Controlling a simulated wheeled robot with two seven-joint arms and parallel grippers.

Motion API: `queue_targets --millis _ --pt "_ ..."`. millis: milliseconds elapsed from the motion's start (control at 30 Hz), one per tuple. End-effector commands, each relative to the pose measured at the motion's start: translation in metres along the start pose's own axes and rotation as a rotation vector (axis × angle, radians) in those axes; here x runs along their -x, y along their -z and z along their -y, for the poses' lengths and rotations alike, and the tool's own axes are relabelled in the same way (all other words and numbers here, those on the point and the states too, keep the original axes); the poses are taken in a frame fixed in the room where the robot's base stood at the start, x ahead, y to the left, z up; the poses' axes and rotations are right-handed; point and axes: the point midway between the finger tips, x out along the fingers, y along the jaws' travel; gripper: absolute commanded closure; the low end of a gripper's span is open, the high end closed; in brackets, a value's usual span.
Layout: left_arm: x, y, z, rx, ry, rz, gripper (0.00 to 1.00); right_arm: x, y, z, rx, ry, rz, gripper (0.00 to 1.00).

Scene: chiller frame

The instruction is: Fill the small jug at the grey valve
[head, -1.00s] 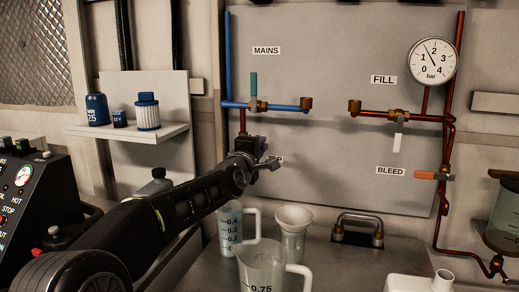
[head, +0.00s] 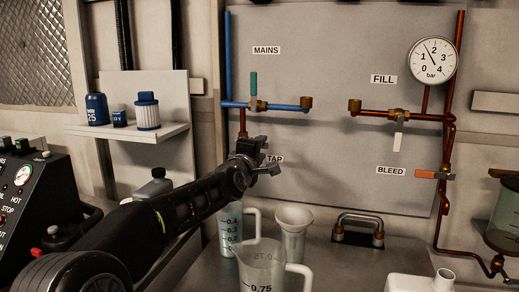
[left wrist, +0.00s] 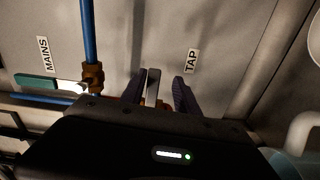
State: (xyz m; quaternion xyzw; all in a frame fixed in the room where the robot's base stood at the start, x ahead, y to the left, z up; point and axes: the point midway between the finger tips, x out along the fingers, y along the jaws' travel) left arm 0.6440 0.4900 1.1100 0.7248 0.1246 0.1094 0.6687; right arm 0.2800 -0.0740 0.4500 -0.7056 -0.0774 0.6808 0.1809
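The small jug (head: 229,238), clear with a pale handle and marks near 0.4, stands on the bench below the TAP label, partly hidden by my left arm and the larger jug. Its inside looks bluish; I cannot tell its level. My left gripper (head: 266,160) is at the TAP valve, hiding most of it. In the left wrist view, my gripper's dark fingers (left wrist: 160,92) stand apart on either side of a light grey lever (left wrist: 153,84), with a gap on its right. Another pale grey lever (head: 398,140) hangs at FILL. My right gripper is not in view.
A larger jug marked 0.75 (head: 262,268) stands in front of the small jug, with a pale funnel-topped cup (head: 293,232) to the right. A metal handle (head: 358,228) is behind. A green MAINS lever (head: 253,83) and an orange BLEED lever (head: 427,175) are on the panel.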

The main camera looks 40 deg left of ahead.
Motion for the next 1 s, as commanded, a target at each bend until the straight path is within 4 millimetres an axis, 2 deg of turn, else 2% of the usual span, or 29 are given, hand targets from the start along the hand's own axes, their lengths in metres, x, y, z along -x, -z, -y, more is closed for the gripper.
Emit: queue_targets --millis 267,700,1000 --pt "0.008 0.001 -0.003 0.002 -0.006 -0.002 0.63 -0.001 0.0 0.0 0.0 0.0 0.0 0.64" --pt "0.072 0.001 -0.001 0.0 -0.003 -0.001 0.63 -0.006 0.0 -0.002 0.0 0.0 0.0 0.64" --pt "0.079 0.0 0.0 0.0 -0.001 -0.001 0.63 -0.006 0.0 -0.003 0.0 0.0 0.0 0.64"
